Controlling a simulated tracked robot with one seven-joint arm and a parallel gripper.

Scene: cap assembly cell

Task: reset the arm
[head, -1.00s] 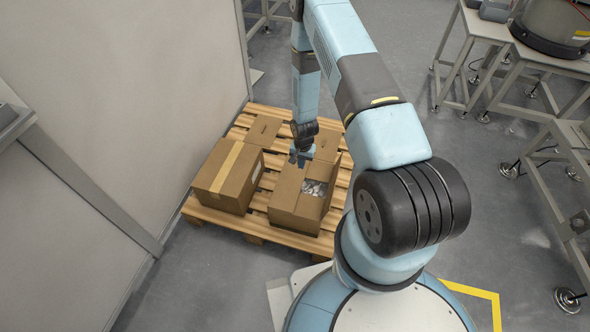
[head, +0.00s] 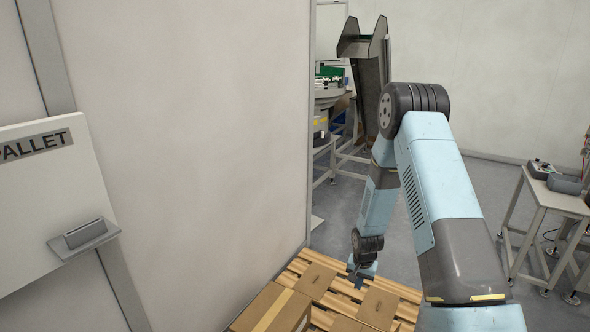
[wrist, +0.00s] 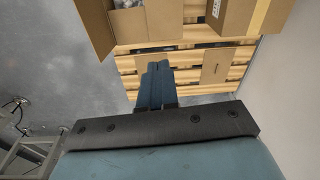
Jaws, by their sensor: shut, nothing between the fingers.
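My arm reaches forward from the bottom right of the head view and bends down at its far end. My gripper (head: 359,279) hangs over the pallet in the head view. In the wrist view, my gripper's blue fingers (wrist: 157,80) are together with nothing between them. They point toward the pallet and boxes, apart from both as far as I can tell.
A wooden pallet (head: 343,305) carries cardboard boxes, among them a taped one (head: 272,312). An open box (wrist: 88,22) with small contents shows in the wrist view. A white wall (head: 190,130) stands left of the pallet. A small table (head: 556,204) is at right.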

